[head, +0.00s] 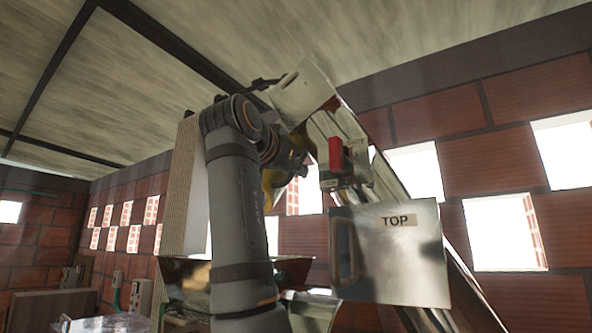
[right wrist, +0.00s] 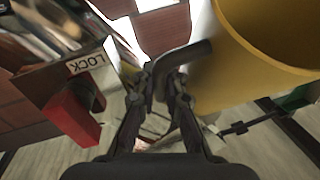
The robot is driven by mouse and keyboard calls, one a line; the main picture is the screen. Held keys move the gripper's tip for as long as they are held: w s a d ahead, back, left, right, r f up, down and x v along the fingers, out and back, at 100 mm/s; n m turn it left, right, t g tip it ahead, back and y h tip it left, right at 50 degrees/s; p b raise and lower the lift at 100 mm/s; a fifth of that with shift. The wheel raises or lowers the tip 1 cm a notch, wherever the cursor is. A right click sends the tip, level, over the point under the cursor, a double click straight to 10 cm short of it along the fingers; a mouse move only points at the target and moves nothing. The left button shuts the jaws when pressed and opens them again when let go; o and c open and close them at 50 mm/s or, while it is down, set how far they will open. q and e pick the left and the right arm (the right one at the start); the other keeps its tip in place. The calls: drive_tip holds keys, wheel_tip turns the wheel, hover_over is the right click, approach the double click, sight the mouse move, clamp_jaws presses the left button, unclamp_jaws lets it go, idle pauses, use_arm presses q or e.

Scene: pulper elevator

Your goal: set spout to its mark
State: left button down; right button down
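A yellow curved piece, seemingly the spout (right wrist: 262,55), fills the upper right of the right wrist view; in the head view a bit of its yellow (head: 269,188) shows behind my right arm. A dark bent handle (right wrist: 190,57) lies in front of it. My right gripper (right wrist: 160,85) has its fingers on both sides of this handle and looks shut on it. In the head view the right gripper (head: 297,150) is mostly hidden by its own wrist. I cannot make out a mark for the spout. My left gripper is not in view.
A red lever (head: 336,155) sits right of the gripper; it shows in the wrist view (right wrist: 70,115) near a LOCK label (right wrist: 86,65). A metal panel (head: 390,265) labelled TOP has a handle. A sloped metal chute (head: 375,185) runs behind. A brick wall stands beyond.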

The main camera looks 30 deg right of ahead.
idle(0.4)
drive_tip(key=shift+g+h, duration=0.3)
drive_tip(key=shift+g, duration=0.1)
drive_tip(key=shift+w+a+m+g, duration=0.3)
drive_tip(key=shift+w+a+m, duration=0.15)
drive_tip(key=shift+a, duration=0.15)
drive_tip(key=c, duration=1.8)
unclamp_jaws()
drive_tip(key=shift+s+d, duration=0.1)
drive_tip(key=shift+d, duration=0.05)
drive_tip(key=shift+o, duration=0.5)
drive_tip(key=shift+s+d, duration=0.15)
drive_tip(key=shift+s, duration=0.1)
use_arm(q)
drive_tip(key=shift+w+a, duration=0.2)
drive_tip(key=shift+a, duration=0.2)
